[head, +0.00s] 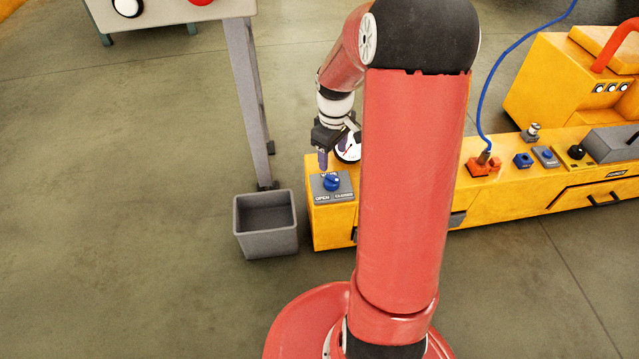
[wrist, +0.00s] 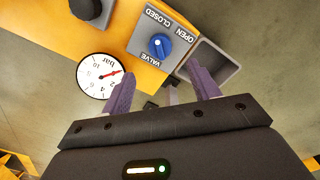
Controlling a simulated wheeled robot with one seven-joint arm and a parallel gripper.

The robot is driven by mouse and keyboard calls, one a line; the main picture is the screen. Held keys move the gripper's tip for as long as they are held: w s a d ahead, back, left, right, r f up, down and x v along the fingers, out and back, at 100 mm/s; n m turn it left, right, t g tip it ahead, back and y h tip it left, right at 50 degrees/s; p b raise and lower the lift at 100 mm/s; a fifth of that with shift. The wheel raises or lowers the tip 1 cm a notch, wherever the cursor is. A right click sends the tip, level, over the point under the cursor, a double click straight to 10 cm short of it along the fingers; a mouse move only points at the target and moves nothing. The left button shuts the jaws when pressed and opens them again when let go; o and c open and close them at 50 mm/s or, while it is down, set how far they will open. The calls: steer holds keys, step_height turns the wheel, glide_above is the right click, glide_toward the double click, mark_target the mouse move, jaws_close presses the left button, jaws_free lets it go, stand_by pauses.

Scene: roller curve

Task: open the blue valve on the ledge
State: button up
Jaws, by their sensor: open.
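The blue valve (head: 331,183) is a round knob on a grey plate (head: 323,195) at the left end of the yellow ledge. The plate reads OPEN at left and CLOSED at right in the head view. The valve also shows in the wrist view (wrist: 159,46), with a pale mark on it; I cannot tell which label it points to. My gripper (head: 323,162) is above the valve, apart from it. In the wrist view my gripper (wrist: 161,76) has its two purple fingers spread, with nothing between them.
A white gauge (wrist: 98,75) with a red needle sits beside the valve. A grey open bin (head: 265,226) stands on the floor left of the ledge (head: 390,232). A blue cable (head: 488,85), small blue parts and a yellow machine (head: 560,85) lie to the right.

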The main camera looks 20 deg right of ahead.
mark_target(332, 178)
step_height(332, 178, down, 10)
steer(key=shift+d+r+b, duration=0.1)
steer(key=shift+r+b, duration=0.15)
steer(key=shift+b, duration=0.6)
steer(key=c, duration=1)
